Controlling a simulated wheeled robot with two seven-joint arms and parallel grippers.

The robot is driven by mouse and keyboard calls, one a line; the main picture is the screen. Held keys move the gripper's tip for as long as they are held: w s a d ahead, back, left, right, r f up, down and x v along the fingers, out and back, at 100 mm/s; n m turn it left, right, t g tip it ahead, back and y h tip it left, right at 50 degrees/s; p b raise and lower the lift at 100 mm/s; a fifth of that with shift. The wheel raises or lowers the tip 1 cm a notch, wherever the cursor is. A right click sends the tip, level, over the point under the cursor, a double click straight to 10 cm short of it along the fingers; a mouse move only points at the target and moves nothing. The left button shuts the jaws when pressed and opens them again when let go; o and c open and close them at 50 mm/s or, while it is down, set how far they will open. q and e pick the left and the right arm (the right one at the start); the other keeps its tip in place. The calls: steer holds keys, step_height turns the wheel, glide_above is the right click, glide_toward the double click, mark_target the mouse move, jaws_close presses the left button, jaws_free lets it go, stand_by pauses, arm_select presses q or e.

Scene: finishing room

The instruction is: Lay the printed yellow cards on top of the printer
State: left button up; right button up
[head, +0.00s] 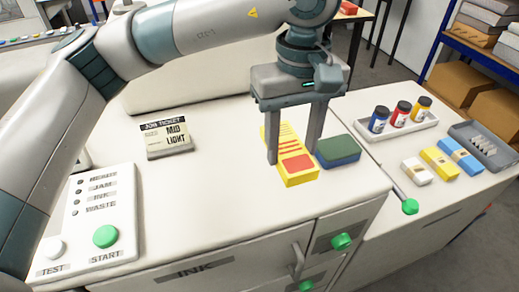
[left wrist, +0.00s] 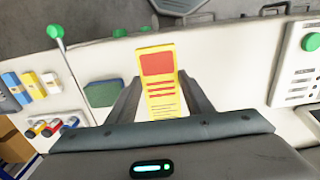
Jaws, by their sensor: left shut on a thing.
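The printed yellow cards (head: 294,170) form a stack with a red block and red lines on the top face. They are on or just above the white printer top (head: 225,185); I cannot tell if they touch it. My left gripper (head: 293,150) points down with one finger on each side of the cards, shut on them. The left wrist view shows the cards (left wrist: 158,85) between the two fingers (left wrist: 158,98). My right gripper is in neither view.
A green and blue block (head: 338,151) lies just right of the cards. A job ticket (head: 166,138) and a control panel (head: 104,225) are to the left. Ink bottles in a tray (head: 398,132) and small packs (head: 440,163) stand on the right counter. A green-knobbed lever (head: 410,206) sticks out at the printer's right edge.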

arm_select(q)
steer(key=w+a+f+p, duration=0.1)
steer(key=w+a+f, duration=0.1)
steer(key=w+a+f+p, duration=0.2)
steer(key=w+a, duration=0.1)
steer(key=shift+w, duration=0.1)
steer(key=shift+w+a+f, duration=0.25)
steer(key=shift+f, duration=0.05)
steer(key=shift+f+p, duration=0.4)
step_height(320, 180, down, 3)
steer(key=shift+r+p, duration=0.1)
steer(key=shift+p, duration=0.75)
steer(key=shift+f, duration=0.2)
